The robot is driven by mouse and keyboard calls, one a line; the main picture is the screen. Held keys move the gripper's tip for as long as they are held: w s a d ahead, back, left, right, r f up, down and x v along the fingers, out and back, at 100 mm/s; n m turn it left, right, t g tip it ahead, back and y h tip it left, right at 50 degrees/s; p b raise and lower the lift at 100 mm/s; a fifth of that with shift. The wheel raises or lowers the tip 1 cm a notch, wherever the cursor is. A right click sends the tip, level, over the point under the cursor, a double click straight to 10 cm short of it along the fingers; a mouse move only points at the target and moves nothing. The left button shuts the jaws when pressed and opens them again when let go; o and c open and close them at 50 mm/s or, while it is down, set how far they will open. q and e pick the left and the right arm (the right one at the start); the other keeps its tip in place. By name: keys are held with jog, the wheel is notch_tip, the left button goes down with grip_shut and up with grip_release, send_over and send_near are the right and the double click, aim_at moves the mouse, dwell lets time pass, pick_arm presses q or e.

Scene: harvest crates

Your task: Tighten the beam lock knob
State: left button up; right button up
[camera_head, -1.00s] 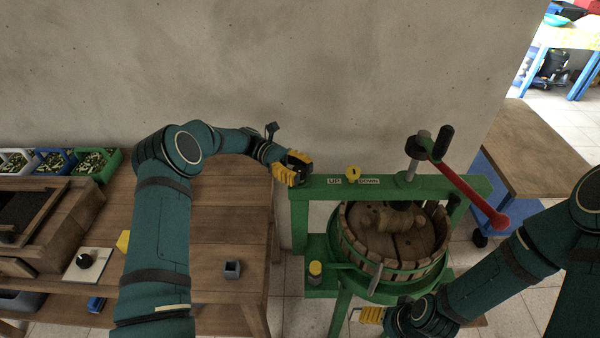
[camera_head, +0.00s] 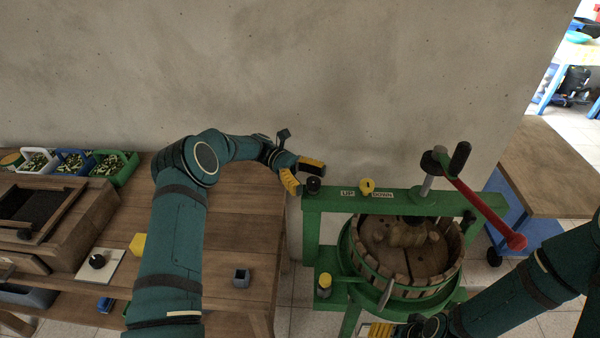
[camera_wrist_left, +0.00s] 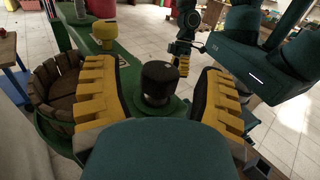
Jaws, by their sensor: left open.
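A black round knob (camera_head: 313,185) stands upright on the left end of the green press beam (camera_head: 400,203); I take it for the beam lock knob. My left gripper (camera_head: 309,180) is open at that end, its yellow-padded fingers on either side of the knob. In the left wrist view the knob (camera_wrist_left: 158,80) stands between the two spread fingers, with visible gaps on both sides. My right gripper (camera_head: 380,329) is low at the bottom edge by the press, partly cut off; its opening is unclear.
A yellow knob (camera_head: 367,186) sits on the beam between the UP and DOWN labels. A red-handled crank (camera_head: 480,208) rises at the beam's right. The slatted basket (camera_head: 372,270) is below. A wooden table (camera_head: 225,225) with crates (camera_head: 112,168) is left.

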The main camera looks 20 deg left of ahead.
aim_at(308, 178)
pick_arm(q)
jog(key=shift+v, duration=3)
